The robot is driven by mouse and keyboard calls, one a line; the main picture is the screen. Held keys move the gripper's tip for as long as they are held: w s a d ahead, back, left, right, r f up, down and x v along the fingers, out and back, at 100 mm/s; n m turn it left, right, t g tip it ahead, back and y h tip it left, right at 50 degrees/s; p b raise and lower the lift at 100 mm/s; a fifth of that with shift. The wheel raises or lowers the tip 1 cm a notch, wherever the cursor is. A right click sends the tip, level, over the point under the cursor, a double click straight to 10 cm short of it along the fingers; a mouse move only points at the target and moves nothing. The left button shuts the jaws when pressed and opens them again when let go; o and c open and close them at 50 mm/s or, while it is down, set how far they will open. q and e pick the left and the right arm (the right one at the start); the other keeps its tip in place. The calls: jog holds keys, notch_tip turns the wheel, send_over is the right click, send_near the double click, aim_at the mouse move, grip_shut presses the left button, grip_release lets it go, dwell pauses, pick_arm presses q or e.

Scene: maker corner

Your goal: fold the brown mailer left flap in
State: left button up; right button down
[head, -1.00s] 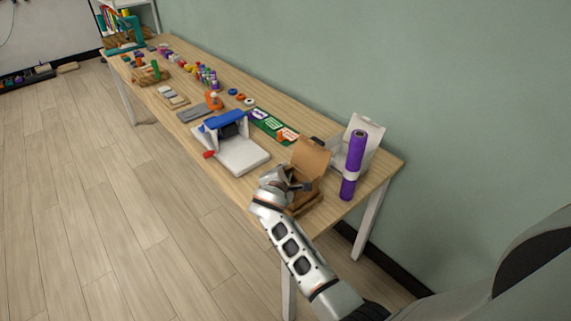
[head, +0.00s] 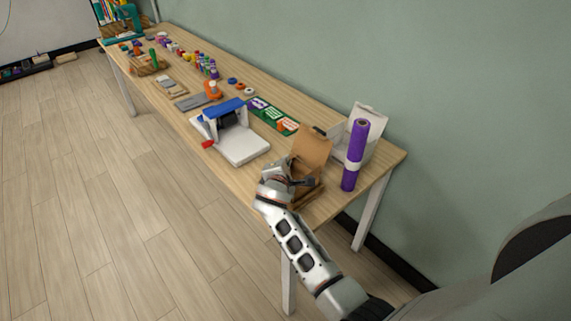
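The brown mailer (head: 313,150) stands open near the right end of the table, its lid raised and leaning back. My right gripper (head: 303,182) is at the mailer's open body, at its left side and below the lid. The arm and gripper cover much of the mailer's left and front, so the left flap cannot be made out. The fingers are small and dark against the box, and whether they are apart or closed does not show. My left gripper is not in view.
A purple roll (head: 354,156) stands right of the mailer, before a white open box (head: 371,126). A white machine with a blue top (head: 243,148) stands to the left. The wooden table (head: 190,105) runs along the wall, with craft items farther back.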

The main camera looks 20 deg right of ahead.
jog(key=shift+s+d+f+m+t+b, duration=0.15)
jog(key=shift+f+m+t+b, duration=0.25)
jog(key=shift+b, duration=0.5)
jog(key=shift+f+b, duration=0.15)
jog(key=shift+b, duration=0.15)
jog(key=shift+t, duration=0.3)
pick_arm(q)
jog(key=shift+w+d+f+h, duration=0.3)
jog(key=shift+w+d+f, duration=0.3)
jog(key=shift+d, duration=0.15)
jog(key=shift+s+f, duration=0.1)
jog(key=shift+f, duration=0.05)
pick_arm(e)
jog(key=c, duration=2.4)
grip_release()
jog(key=shift+r, duration=0.2)
jog(key=shift+o, duration=0.2)
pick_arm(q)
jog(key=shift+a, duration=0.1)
pick_arm(e)
jog(key=shift+s, duration=0.1)
